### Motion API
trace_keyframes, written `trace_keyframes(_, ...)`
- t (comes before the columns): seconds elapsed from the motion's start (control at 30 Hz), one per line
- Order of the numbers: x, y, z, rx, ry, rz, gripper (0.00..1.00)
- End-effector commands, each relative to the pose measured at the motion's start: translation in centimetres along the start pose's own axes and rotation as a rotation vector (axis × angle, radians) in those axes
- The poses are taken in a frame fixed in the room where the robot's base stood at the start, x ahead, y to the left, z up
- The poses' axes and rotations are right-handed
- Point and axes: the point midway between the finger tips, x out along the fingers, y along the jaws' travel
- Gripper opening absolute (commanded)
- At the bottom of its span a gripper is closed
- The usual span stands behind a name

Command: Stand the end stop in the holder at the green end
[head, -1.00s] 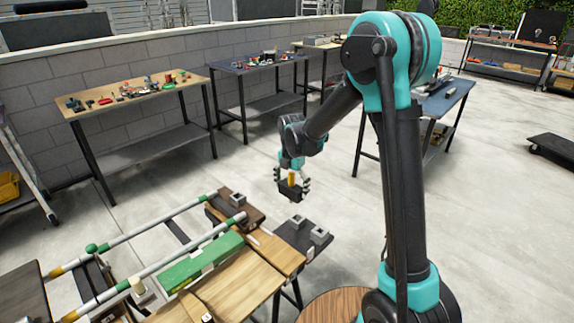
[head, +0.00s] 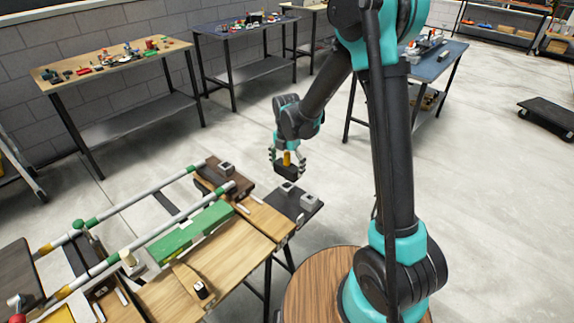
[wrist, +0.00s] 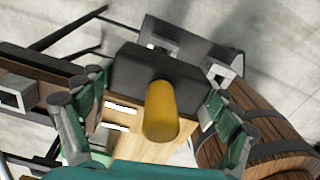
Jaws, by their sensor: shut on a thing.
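The end stop is a black block (head: 286,172) with a yellow upright handle (head: 287,158). My gripper (head: 288,163) is shut on it and holds it in the air. In the wrist view the yellow handle (wrist: 160,112) stands between the fingers and the black block (wrist: 150,75) lies beyond it. The bench has a dark plate (head: 277,203) with grey square sockets (head: 306,199) just below the end stop. A brown board (head: 240,184) with another grey socket (head: 226,168) sits at the green rail ends. I cannot tell which is the holder; the block partly hides the plate in the wrist view.
Two white rails (head: 150,205) with green and yellow bands cross the bench. A green block (head: 190,235) lies beside them on the wooden top (head: 235,240). A round wooden top (head: 310,290) is by my base. Other tables stand clear behind.

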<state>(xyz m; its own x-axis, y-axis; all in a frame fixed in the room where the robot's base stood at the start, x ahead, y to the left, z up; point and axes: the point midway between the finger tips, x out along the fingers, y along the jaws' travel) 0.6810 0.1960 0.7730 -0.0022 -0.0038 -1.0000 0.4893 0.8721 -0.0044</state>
Motion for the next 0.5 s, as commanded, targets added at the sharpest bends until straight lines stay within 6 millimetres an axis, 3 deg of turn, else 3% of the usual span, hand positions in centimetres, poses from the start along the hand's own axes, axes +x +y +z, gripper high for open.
trace_keyframes(0.5, 2.4, 0.0, 0.0, 0.0, 0.0, 0.0, 0.49)
